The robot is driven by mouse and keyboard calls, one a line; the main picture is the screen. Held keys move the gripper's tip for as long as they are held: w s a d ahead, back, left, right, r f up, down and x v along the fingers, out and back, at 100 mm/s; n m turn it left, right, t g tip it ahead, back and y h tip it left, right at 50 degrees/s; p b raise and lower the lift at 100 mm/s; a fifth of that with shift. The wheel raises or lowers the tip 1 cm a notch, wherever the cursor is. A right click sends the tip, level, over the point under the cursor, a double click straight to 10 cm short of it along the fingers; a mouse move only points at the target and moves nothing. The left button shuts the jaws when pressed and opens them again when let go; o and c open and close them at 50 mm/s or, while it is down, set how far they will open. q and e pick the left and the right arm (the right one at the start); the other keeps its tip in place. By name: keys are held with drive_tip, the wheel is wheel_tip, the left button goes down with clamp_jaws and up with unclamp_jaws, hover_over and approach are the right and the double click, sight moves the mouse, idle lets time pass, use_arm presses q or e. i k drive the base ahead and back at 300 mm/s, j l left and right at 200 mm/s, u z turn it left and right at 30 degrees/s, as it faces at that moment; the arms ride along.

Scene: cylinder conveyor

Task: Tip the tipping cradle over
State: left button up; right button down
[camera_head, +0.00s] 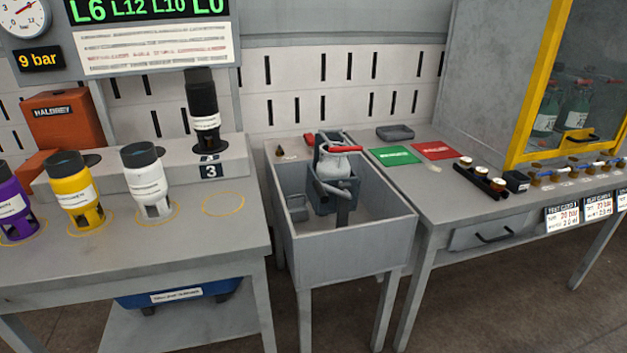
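What looks like the tipping cradle (321,201) is a dark blue-grey, box-like holder inside the open grey basin (352,258) in the middle. It appears upright. A grey bar handle (333,189) runs across its front, and a grey post stands just in front of it. A light grey rounded part with a loop on top (337,163) sits at its upper end. The cradle's lower part and far side are partly hidden. Neither of my grippers shows in the head view.
On the left bench stand purple, yellow (76,192) and white (149,183) cylinders; a black one (203,115) stands on a raised block marked 3. The right bench holds green (394,156) and red mats, a dark rack (483,181) and a yellow-framed cabinet (538,90).

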sight(323, 195)
drive_tip(key=i+l, duration=0.4)
drive_tip(key=l, duration=0.2)
drive_tip(key=i+l, duration=0.4)
drive_tip(key=l, duration=0.15)
